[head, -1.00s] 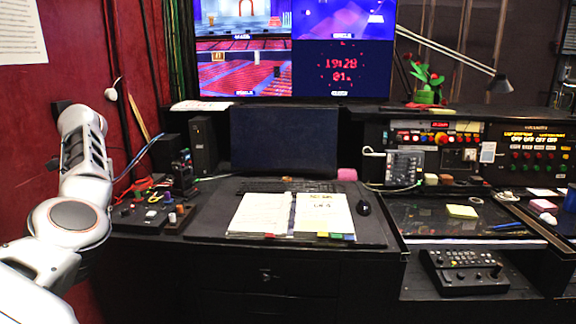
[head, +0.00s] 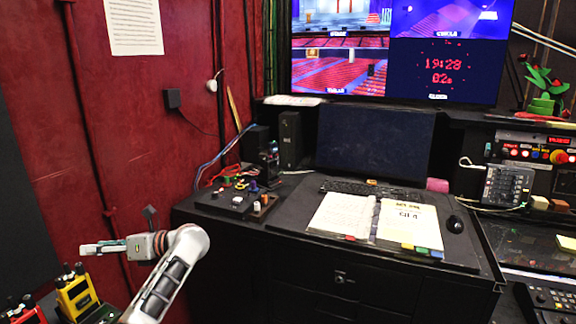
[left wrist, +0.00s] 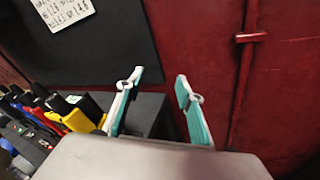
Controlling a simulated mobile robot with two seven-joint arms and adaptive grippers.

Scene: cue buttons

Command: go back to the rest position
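My left gripper (head: 84,249) is at the lower left of the head view, pointing left in front of the red wall, away from the desk. In the left wrist view its two teal-lined fingers (left wrist: 160,74) stand apart with nothing between them. A small black box with coloured buttons (head: 238,200) sits on the left end of the desk, to the right of my left gripper and clear of it. My right gripper is out of view.
A black desk (head: 300,200) holds an open binder (head: 375,220), a keyboard and a mouse (head: 455,224). Yellow and red devices (head: 76,297) stand below my left gripper. They also show at the left wrist view's left edge. A red wall (head: 150,100) is behind.

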